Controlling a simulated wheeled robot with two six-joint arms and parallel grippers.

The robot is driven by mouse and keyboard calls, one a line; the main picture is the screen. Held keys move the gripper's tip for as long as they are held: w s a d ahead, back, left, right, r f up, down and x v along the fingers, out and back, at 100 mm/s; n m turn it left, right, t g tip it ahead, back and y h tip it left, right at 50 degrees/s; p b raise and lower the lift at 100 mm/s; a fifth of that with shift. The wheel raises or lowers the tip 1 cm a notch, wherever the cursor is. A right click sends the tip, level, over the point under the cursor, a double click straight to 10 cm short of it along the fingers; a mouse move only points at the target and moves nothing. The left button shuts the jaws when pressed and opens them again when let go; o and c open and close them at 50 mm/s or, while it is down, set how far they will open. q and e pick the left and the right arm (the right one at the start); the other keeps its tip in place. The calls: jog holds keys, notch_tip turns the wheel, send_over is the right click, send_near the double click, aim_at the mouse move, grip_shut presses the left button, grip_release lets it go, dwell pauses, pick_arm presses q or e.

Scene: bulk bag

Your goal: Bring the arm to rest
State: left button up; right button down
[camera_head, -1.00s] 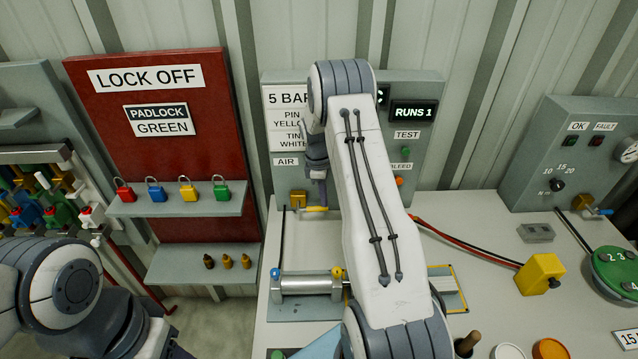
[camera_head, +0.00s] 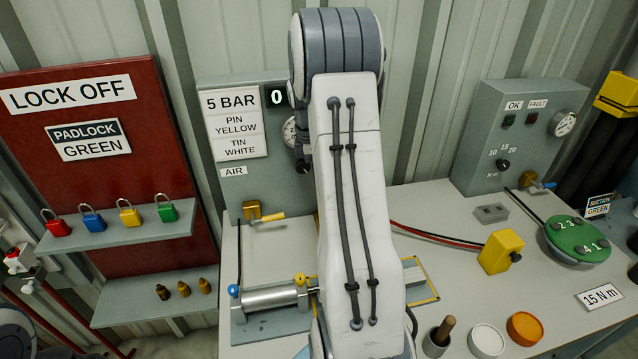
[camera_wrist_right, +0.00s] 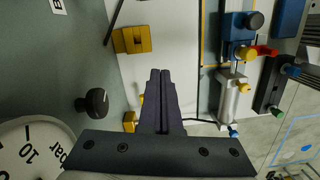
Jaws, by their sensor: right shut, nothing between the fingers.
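My right arm (camera_head: 347,200) rises through the middle of the head view, its elbow at the top in front of the 5 BAR panel. Its gripper is hidden behind the arm there. In the right wrist view the right gripper (camera_wrist_right: 160,75) is shut and empty, its two dark fingers side by side. It is in front of the panel and touches nothing that I can see. A black knob (camera_wrist_right: 97,102) and a yellow valve block (camera_wrist_right: 132,40) lie to the left of the fingers. My left gripper is out of view.
The air valve (camera_head: 262,215) has its yellow handle pointing right. A clamped cylinder (camera_head: 270,298) lies on the bench left of my arm. A yellow block (camera_head: 500,252), a green disc (camera_head: 580,240) and cups stand to the right. A red lock-off board (camera_head: 105,150) holds padlocks at left.

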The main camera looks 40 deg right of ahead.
jog(key=shift+s+r, duration=0.1)
jog(key=shift+s, duration=0.05)
dwell(0.5)
jog(key=s+a+r+t, duration=0.1)
jog(key=a+r, duration=0.1)
jog(key=a, duration=1.2)
jog(key=s+a+r, duration=0.1)
jog(key=a+r, duration=0.1)
jog(key=a, duration=1.2)
jog(key=s+a+m+y, duration=0.1)
jog(key=s+a, duration=0.5)
jog(key=s, duration=0.3)
jog(key=s+a+m, duration=0.1)
jog(key=s+a, duration=0.6)
jog(key=s, duration=0.2)
jog(key=shift+f+y, duration=0.4)
